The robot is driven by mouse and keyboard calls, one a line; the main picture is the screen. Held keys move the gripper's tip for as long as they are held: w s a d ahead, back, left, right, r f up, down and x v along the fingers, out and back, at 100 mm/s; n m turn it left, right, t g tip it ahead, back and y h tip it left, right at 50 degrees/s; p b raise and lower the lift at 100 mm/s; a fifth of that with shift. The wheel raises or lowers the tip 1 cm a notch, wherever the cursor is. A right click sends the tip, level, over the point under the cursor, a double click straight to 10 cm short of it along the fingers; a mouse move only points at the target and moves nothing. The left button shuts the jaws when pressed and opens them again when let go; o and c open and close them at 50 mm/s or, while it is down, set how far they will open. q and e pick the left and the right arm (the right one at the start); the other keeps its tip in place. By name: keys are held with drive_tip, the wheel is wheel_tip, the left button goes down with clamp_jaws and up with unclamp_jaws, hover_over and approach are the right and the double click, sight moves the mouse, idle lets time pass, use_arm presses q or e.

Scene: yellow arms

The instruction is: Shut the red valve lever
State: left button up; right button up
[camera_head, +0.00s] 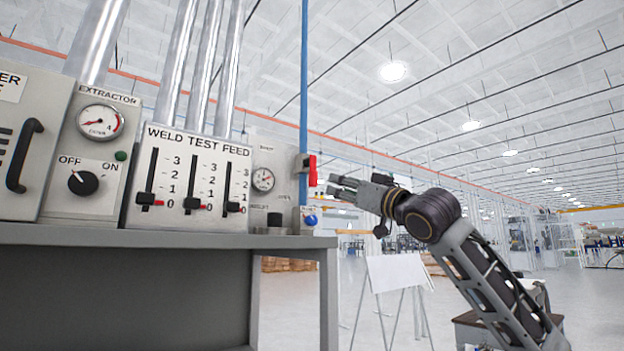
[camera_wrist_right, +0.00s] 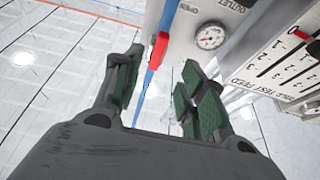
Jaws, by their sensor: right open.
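The red valve lever (camera_head: 312,170) stands upright beside the vertical blue pipe (camera_head: 304,80), at the right end of the panel row. In the right wrist view the red lever (camera_wrist_right: 158,50) lies along the blue pipe and shows in the gap between the fingertips. My right gripper (camera_head: 338,187) is just right of the lever and slightly below its middle in the head view. In the wrist view the right gripper (camera_wrist_right: 161,68) is open with its green pads apart and nothing held. Whether a finger touches the lever cannot be told. My left gripper is not in view.
A round gauge (camera_head: 263,180) sits left of the pipe, and a blue knob (camera_head: 311,220) is below the lever. The weld test feed panel (camera_head: 188,180) and extractor panel (camera_head: 95,150) stand further left on a grey bench (camera_head: 150,236). Open floor lies right of the bench.

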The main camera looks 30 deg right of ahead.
sight(315, 178)
drive_tip(key=shift+p+x, duration=3.05)
drive_tip(key=shift+x, duration=3.9)
drive_tip(key=shift+f, duration=0.15)
clamp_jaws()
